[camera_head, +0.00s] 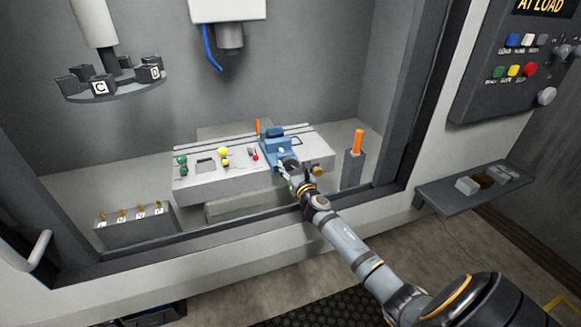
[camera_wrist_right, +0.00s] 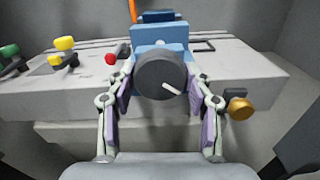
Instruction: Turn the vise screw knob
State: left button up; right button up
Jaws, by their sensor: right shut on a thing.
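The blue vise (camera_head: 275,148) sits on the light grey machine table, and it also shows in the right wrist view (camera_wrist_right: 160,42). Its screw knob (camera_wrist_right: 162,75) is a dark round knob with a white mark pointing to the lower right. My right gripper (camera_head: 287,165) reaches in from the lower right to the vise's front. In the right wrist view its two fingers (camera_wrist_right: 163,92) stand on either side of the knob, shut on it. In the head view the gripper hides the knob. My left gripper is in neither view.
The table (camera_head: 205,185) carries green, yellow and red knobs left of the vise. A brass knob (camera_wrist_right: 239,106) is close to the right finger. An orange-handled tool stands in a grey holder (camera_head: 352,170). A tool carousel (camera_head: 110,90) hangs upper left. The booth's frame surrounds the opening.

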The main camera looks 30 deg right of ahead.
jog(key=m+b, duration=0.1)
jog(key=m, duration=0.5)
jog(key=m+b, duration=0.2)
jog(key=m, duration=0.4)
jog(key=shift+f, duration=0.1)
jog(key=m+b, duration=0.3)
jog(key=m, duration=0.3)
jog(key=shift+m, duration=0.3)
jog(key=m+b, duration=0.2)
jog(key=m, duration=0.4)
jog(key=shift+b, duration=0.35)
jog(key=o, duration=1.2)
jog(key=shift+s, duration=0.15)
